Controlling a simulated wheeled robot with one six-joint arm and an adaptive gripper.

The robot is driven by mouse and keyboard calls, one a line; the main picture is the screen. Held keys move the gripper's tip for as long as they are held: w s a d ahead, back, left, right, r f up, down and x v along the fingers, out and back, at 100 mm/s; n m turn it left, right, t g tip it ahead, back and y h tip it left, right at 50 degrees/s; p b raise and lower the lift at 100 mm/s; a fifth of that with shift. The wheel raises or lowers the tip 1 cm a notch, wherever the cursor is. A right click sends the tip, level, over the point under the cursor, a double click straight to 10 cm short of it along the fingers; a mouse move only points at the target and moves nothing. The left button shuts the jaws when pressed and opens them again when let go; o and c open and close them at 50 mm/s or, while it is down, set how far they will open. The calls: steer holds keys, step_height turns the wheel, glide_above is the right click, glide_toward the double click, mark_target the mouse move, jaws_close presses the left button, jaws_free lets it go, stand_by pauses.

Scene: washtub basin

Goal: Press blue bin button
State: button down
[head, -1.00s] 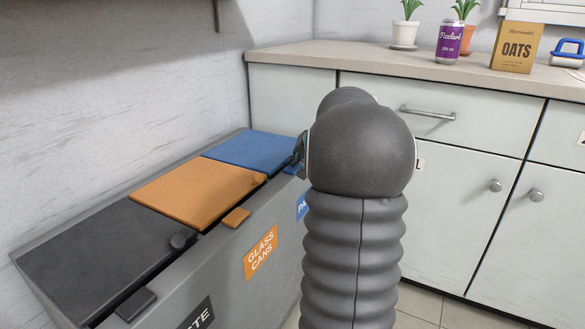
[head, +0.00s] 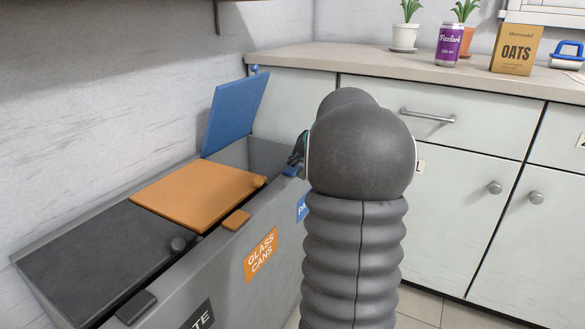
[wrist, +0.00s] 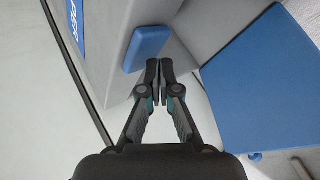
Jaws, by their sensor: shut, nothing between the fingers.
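The blue lid (head: 233,108) of the far bin compartment stands open, tilted up toward the wall in the head view. It also shows in the wrist view (wrist: 262,85) at the right. The blue button (head: 291,171) sits on the bin's front edge, partly hidden by my gripper and arm in the head view. In the wrist view the blue button (wrist: 147,46) is just ahead and left of the fingertips. My gripper (wrist: 158,66) is shut and empty, its tips right beside the button; I cannot tell whether they touch it.
An orange lid (head: 198,194) and a dark grey lid (head: 95,255) lie closed on the nearer compartments, with an orange button (head: 236,219) and a dark button (head: 136,306). A counter (head: 300,53) with cabinets stands behind and right of the bin.

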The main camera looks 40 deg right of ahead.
mark_target(294, 169)
steer(key=shift+r, duration=0.4)
steer(key=shift+r+p, duration=1.75)
steer(key=shift+r, duration=0.8)
